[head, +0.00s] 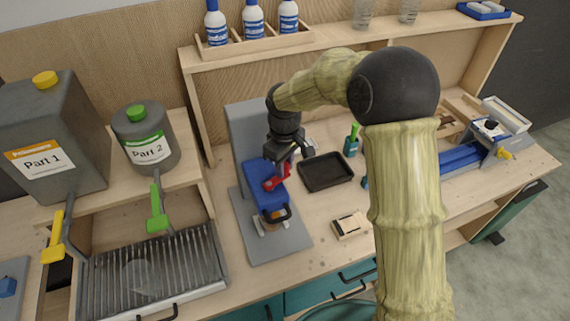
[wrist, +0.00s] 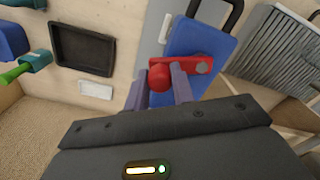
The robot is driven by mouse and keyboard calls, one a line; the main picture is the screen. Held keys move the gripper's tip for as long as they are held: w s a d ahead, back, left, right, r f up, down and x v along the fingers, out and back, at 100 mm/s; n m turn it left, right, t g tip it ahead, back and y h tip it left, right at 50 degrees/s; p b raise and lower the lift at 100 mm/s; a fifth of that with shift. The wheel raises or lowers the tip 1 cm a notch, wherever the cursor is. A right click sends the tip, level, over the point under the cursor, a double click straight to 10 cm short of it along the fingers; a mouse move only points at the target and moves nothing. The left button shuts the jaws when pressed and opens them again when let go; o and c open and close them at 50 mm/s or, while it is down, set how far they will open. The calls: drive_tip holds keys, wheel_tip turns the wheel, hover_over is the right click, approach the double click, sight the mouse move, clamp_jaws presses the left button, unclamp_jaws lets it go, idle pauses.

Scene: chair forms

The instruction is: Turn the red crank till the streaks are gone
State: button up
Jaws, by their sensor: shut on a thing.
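The red crank (wrist: 190,66) is mounted on the face of a blue block-like device. My gripper (wrist: 162,84) is shut on the round red knob of the crank, with one finger on each side of it. In the head view the crank (head: 277,178) shows small beside the blue device (head: 258,174), which stands on a grey base plate against a grey upright panel. The blue device also shows in the wrist view (wrist: 205,42), with a black handle on it. My gripper and arm partly cover the device in the head view. I cannot make out any streaks.
A black tray (head: 326,172) and a small pale box (head: 350,225) lie right of the device. A slatted metal tray (head: 152,272) stands at left, below the Part 1 container (head: 50,140) and Part 2 container (head: 146,138). Bottles line the shelf above.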

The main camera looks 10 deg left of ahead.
drive_tip(key=o, duration=1)
wheel_tip(320, 180, up, 17)
drive_tip(key=b, duration=0.2)
drive_tip(key=shift+r+b, duration=0.2)
drive_tip(key=shift+b, duration=0.1)
